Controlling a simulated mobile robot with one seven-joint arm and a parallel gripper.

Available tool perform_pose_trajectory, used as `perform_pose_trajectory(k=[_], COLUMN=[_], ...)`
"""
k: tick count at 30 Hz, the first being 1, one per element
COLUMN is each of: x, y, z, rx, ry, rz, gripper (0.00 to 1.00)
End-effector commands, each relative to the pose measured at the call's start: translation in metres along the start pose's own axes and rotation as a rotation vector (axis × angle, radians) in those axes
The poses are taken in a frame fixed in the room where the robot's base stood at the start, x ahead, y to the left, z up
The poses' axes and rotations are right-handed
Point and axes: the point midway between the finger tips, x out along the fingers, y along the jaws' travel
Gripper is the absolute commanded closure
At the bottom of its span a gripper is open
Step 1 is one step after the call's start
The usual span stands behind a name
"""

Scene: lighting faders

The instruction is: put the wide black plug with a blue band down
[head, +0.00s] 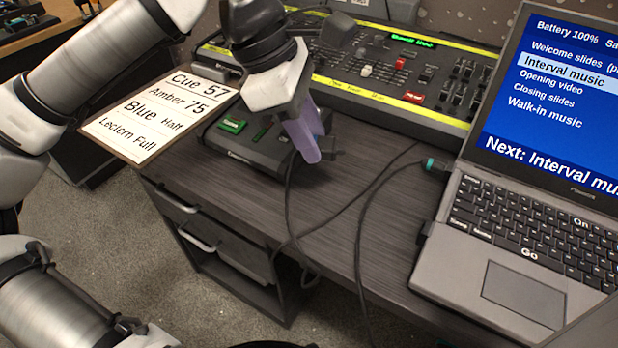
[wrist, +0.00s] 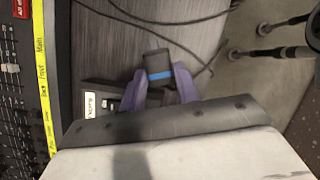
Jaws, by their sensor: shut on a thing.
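My gripper (head: 305,140) has purple fingers and is shut on the wide black plug with a blue band. In the wrist view the plug (wrist: 158,57) sits between the fingertips of my gripper (wrist: 160,82), its blue band across it and its black end pointing away. In the head view the fingers hide most of the plug; a dark part (head: 329,152) shows beside the fingertips. The gripper is over the desk, at the right end of a small black box with green buttons (head: 231,125). Whether the plug touches the desk I cannot tell.
A lighting desk with faders (head: 385,88) stands behind. A laptop (head: 520,220) is at the right, with a teal-banded plug (head: 433,165) near its left side. Dark cables (head: 325,237) run over the desk's front edge. Bare desk top (head: 390,220) lies between gripper and laptop.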

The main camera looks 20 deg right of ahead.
Motion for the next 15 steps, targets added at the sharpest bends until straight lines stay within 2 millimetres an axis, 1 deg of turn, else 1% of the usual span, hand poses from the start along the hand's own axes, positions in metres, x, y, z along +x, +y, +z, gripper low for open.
perform_pose_trajectory(k=[1, 3, 11, 15], x=[0.012, 0.023, 0.041, 0.06], y=[0.0, 0.0, 0.0, 0.0], z=[-0.005, -0.01, -0.017, -0.025], rx=[-0.001, 0.0, 0.001, 0.0], ry=[-0.001, 0.0, 0.0, -0.001], rz=[-0.002, -0.001, -0.001, -0.002], gripper=[0.96, 0.96, 0.96, 0.96])
